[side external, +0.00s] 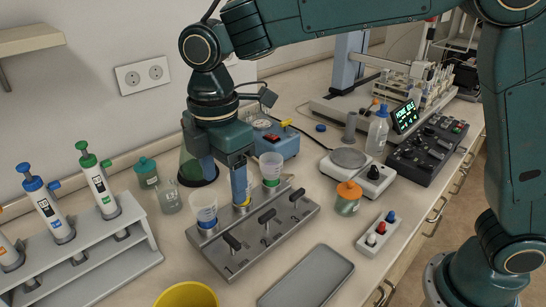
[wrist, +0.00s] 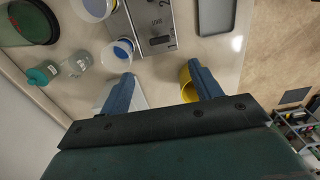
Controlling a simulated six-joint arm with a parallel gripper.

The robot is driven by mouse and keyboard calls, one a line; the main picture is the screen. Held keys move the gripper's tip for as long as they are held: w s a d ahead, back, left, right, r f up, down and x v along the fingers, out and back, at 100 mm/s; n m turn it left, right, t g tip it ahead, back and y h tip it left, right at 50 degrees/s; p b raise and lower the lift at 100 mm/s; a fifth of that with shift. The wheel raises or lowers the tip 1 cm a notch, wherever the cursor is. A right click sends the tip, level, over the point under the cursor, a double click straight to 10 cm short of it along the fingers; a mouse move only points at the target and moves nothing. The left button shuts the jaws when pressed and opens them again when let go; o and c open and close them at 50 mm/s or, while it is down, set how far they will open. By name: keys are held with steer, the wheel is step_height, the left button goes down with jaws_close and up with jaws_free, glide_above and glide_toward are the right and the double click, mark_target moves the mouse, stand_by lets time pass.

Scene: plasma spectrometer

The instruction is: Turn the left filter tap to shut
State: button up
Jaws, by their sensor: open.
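The grey filter manifold (side external: 222,262) lies on the bench in the side view, with clear cups on top and three black lever taps along its front. The left filter tap (side external: 232,243) is the lever nearest the camera, below the blue-ringed left cup (side external: 203,208). My gripper (side external: 224,178) is open and empty, pointing down above the manifold's back edge, apart from the left tap. In the wrist view my gripper (wrist: 162,78) shows two blue fingers wide apart. The manifold (wrist: 146,12) and a cup (wrist: 122,48) show beyond them. The tap's exact angle is hard to tell.
A yellow tub (side external: 187,296) and a grey tray (side external: 308,277) lie in front of the manifold. A pipette rack (side external: 90,262) stands left. An orange-lidded jar (side external: 348,198) and a switch box (side external: 378,232) are right. A green-capped jar (side external: 146,172) is behind.

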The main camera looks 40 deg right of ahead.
mark_target(231, 239)
steer(key=shift+f, duration=0.15)
step_height(231, 239, down, 14)
steer(key=shift+r, duration=0.25)
stand_by(0.4)
steer(key=c, duration=1)
